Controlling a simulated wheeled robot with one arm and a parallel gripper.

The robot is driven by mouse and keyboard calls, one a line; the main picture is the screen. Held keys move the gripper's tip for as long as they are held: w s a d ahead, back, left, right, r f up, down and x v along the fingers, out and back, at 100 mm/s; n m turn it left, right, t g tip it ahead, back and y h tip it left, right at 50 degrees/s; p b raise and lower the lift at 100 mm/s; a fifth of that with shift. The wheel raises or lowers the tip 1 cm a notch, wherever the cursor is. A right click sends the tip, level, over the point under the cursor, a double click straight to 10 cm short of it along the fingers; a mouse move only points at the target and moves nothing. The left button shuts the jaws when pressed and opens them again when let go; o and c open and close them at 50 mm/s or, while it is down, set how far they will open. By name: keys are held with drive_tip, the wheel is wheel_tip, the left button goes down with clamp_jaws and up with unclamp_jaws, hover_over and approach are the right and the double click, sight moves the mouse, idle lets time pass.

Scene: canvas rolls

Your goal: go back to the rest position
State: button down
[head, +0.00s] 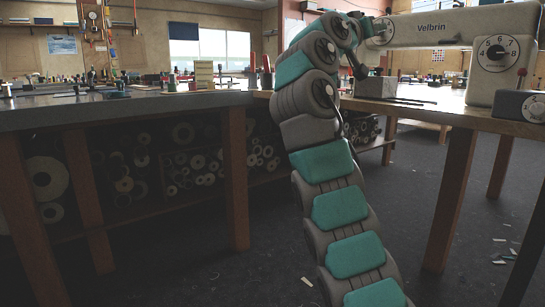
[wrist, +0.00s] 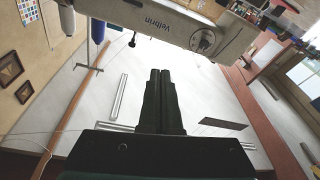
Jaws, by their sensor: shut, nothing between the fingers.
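My gripper (wrist: 160,76) is shut and empty in the wrist view, its two black fingers side by side. They point across the pale worktop (wrist: 105,84) toward a white sewing machine marked "Velbrin" (wrist: 180,25). In the head view my teal and grey arm rises from the bottom and bends over at the top, beside the sewing machine (head: 491,75). My fingers cannot be made out clearly there.
A long bench (head: 130,112) runs along the left with small tools on it, and rolls (head: 185,134) fill the shelves below. In the wrist view a dark flat piece (wrist: 223,124) and a clear bar (wrist: 118,98) lie on the worktop. The floor (head: 200,280) has scattered scraps.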

wheel_tip(320, 180, down, 14)
drive_tip(key=d+r+n+g+y, duration=0.1)
drive_tip(key=d+n+g+y, duration=0.2)
drive_tip(key=n+g+y, duration=0.1)
drive_tip(key=s+f+n+g+y, duration=0.1)
drive_tip(key=s+f+g+y, duration=0.2)
drive_tip(key=s+f, duration=0.8)
drive_tip(key=s+f+g+y, duration=0.25)
drive_tip(key=s+f, duration=0.55)
drive_tip(key=f, duration=0.6)
drive_tip(key=s+a+f+g+y, duration=0.2)
drive_tip(key=s+a+f, duration=0.2)
drive_tip(key=s+f, duration=0.45)
drive_tip(key=s+a+f+n+g+y, duration=0.15)
drive_tip(key=s+a+f, duration=0.35)
drive_tip(key=s, duration=0.7)
drive_tip(key=s+a+f+m+g+y, duration=0.1)
drive_tip(key=s+a+f+g+y, duration=0.15)
drive_tip(key=s+f, duration=0.65)
wheel_tip(320, 180, up, 13)
drive_tip(key=s+p, duration=0.1)
drive_tip(key=p, duration=1.1)
drive_tip(key=shift+s+a+h, duration=0.15)
drive_tip(key=shift+a+h, duration=0.1)
drive_tip(key=shift+h, duration=0.2)
